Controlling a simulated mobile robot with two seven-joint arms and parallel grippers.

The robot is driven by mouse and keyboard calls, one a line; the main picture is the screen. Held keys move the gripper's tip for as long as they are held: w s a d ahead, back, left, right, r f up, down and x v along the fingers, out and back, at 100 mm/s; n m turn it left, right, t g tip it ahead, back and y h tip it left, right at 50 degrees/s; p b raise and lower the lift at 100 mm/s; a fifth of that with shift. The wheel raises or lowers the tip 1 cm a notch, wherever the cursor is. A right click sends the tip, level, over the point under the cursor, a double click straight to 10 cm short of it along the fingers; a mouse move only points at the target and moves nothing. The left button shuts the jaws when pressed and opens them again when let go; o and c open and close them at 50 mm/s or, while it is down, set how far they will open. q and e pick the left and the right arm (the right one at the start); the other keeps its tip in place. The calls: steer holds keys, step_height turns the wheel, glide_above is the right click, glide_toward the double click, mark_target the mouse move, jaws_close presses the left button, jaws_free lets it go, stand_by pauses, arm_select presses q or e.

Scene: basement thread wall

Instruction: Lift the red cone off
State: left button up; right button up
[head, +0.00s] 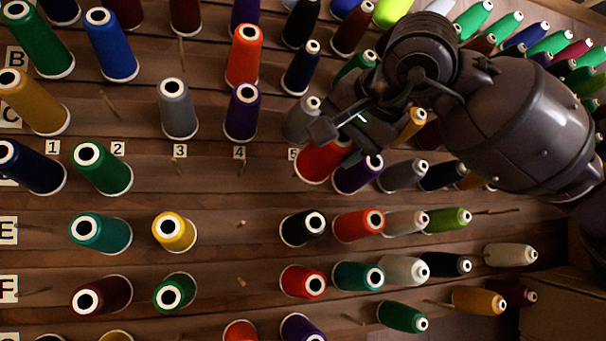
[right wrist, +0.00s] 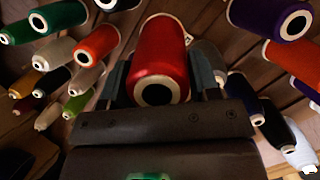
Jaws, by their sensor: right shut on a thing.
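The red cone (head: 316,164) sits at the wall near the number 5 label, partly covered by my right gripper (head: 338,135). In the right wrist view the red cone (right wrist: 158,62) lies between the two fingers of the right gripper (right wrist: 163,80), with its white-rimmed end towards the camera. The gripper is shut on it. Whether the cone is still on its peg is hidden. My left gripper is not in view.
A grey cone (head: 302,120) stands just above the red one and a purple cone (head: 358,174) close at its lower right. An orange cone (head: 358,224) and a black cone (head: 302,228) are below. A bare peg (head: 241,168) shows to the left.

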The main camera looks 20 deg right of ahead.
steer(key=shift+r, duration=0.1)
steer(key=v, duration=0.1)
steer(key=p+v, duration=0.1)
steer(key=v, duration=0.2)
steer(key=shift+s+a+r, duration=0.2)
steer(key=shift+a+r, duration=0.1)
steer(key=shift+r, duration=0.25)
